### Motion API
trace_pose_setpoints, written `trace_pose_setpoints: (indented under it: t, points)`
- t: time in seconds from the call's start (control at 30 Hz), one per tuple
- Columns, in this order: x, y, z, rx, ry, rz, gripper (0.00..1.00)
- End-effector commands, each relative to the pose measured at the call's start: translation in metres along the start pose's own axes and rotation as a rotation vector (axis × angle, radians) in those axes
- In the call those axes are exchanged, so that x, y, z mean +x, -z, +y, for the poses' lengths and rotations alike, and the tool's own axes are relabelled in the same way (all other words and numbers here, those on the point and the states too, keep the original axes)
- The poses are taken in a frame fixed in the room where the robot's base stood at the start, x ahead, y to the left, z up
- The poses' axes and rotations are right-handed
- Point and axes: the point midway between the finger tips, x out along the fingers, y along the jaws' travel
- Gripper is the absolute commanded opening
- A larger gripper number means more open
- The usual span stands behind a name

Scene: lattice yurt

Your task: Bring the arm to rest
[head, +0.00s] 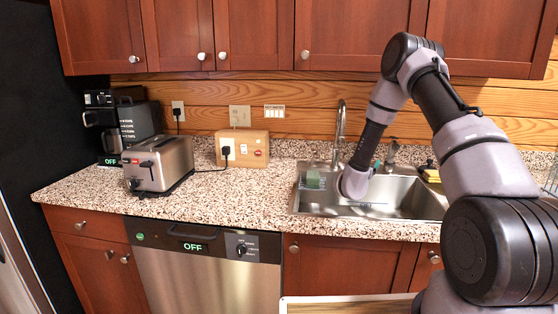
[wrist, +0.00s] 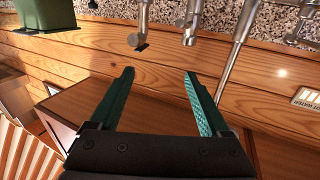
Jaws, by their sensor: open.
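My arm rises from the lower right of the head view, bends near the upper cabinets and comes down over the sink (head: 420,207). Its wrist end hangs over the basin, and my gripper's fingers are mostly hidden behind it there. In the wrist view my gripper (wrist: 160,73) shows two teal fingers spread wide apart. Nothing is between them. Beyond the fingers are wooden planks and metal sink fittings, with no visible contact.
The faucet (head: 341,125) stands close behind my wrist. A green block (head: 313,180) is at the sink's left side. A toaster (head: 159,162), coffee maker (head: 120,125) and wooden box (head: 243,148) stand on the left counter. Upper cabinets (head: 350,35) hang near my elbow. The front counter is clear.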

Motion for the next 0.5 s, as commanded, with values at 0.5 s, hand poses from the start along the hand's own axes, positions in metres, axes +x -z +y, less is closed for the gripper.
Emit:
trace_pose_setpoints:
  t: [0.5]
  points:
    - [0.005, 0.052, -0.006, 0.106, 0.043, -0.063, 0.81]
